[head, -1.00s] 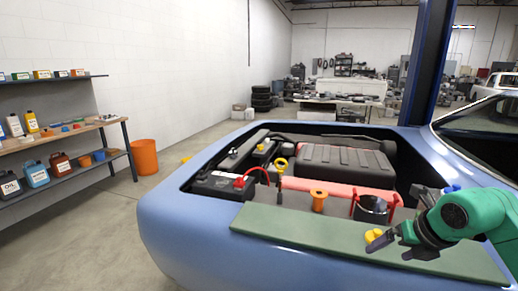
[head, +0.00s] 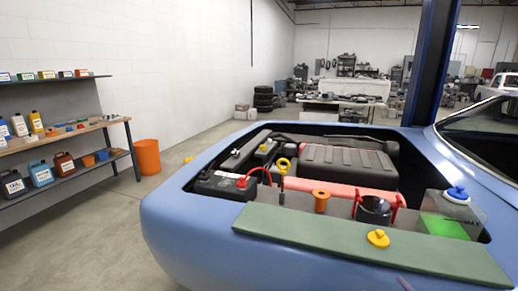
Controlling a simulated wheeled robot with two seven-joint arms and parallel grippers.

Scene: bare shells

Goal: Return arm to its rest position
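Neither of my grippers shows clearly in the head view, and no arm crosses the engine bay. A small purplish sliver (head: 405,284) shows at the bottom edge; I cannot tell what it is. A yellow cap (head: 377,238) lies on the green fender mat (head: 300,228) along the car's front edge. A clear reservoir with a blue cap (head: 457,194) and green fluid stands at the right of the bay.
The blue car (head: 185,240) fills the front, its bay open. A blue post (head: 432,70) rises behind it. A shelf with bottles (head: 85,130) and an orange bin (head: 147,157) stand at the left.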

